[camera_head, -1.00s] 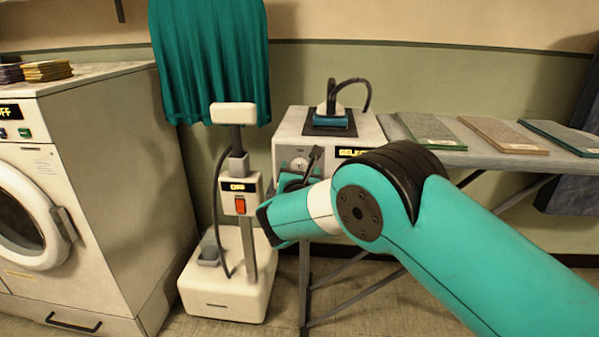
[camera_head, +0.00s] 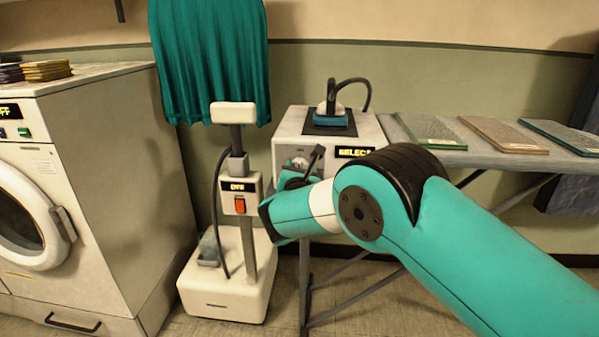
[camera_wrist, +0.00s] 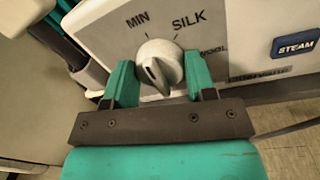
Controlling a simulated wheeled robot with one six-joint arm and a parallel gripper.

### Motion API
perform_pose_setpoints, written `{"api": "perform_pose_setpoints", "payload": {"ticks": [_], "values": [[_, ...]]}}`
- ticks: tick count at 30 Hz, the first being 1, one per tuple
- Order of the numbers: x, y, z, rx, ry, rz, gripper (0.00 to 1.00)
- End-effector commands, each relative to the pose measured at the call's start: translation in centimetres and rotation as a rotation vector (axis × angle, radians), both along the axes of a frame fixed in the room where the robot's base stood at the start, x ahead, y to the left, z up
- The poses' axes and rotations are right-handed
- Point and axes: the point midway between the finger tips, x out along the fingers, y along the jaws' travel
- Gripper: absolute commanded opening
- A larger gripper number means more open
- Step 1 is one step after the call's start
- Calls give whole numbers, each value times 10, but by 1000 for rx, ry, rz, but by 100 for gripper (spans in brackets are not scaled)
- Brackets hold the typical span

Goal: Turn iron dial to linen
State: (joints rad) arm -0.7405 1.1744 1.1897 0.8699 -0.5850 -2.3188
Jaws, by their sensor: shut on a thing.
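My gripper (camera_wrist: 160,75) is shut on the dial, with one teal finger on each side. In the head view my arm partly covers the dial. The iron (camera_head: 330,118) stands on top of the station.
A blue STEAM button (camera_wrist: 296,43) is right of the dial. The white steamer (camera_head: 228,275) with its upright pole stands close left of my gripper, and a washer (camera_head: 85,190) is farther left. Fabric boards (camera_head: 503,135) lie on the ironing board to the right.

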Motion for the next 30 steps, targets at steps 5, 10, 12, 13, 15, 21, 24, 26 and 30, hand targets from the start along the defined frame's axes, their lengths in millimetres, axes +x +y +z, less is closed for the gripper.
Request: {"api": "perform_pose_setpoints", "payload": {"ticks": [5, 10, 12, 13, 15, 21, 24, 26, 30], "values": [[0, 0, -2, 102, -3, 0, 27], [0, 0, -4, 246, -8, 1, 27], [0, 0, -4, 313, -11, 1, 27], [0, 0, -4, 341, -13, 0, 27], [0, 0, -4, 408, -15, 0, 27], [0, -1, -6, 598, -21, 0, 27], [0, -1, -6, 694, -24, 1, 27], [0, -1, -6, 750, -26, 1, 27], [0, 0, -7, 884, -31, 0, 27]]}}
